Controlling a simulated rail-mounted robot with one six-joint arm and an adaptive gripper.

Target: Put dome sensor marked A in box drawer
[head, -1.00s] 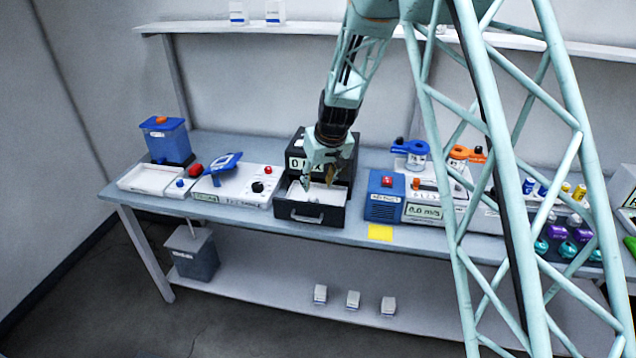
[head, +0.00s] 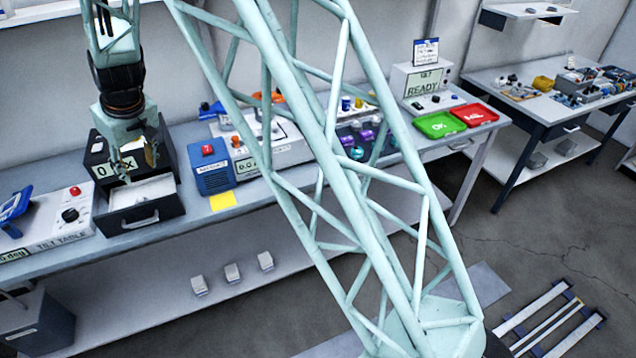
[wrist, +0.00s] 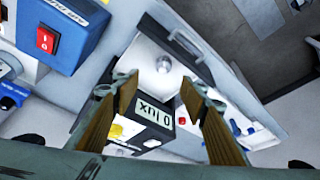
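The black box (head: 165,150) with a "0 lux" display stands on the bench, and its drawer (head: 140,217) is pulled out at the front. In the wrist view the drawer (wrist: 150,45) shows a white inside. A small pale round dome sensor (wrist: 163,64) sits in it; I cannot read any mark on it. My gripper (head: 138,170) is above the open drawer, pointing down. In the wrist view my gripper (wrist: 162,84) has its two fingers wide apart, with nothing between them. The dome lies beyond the fingertips, apart from them.
A blue box (head: 212,168) with a red switch stands right of the drawer. A tilt table (head: 60,222) is at the left. Green (head: 440,125) and red (head: 474,114) trays lie at the bench's right end. My lattice structure hides part of the bench.

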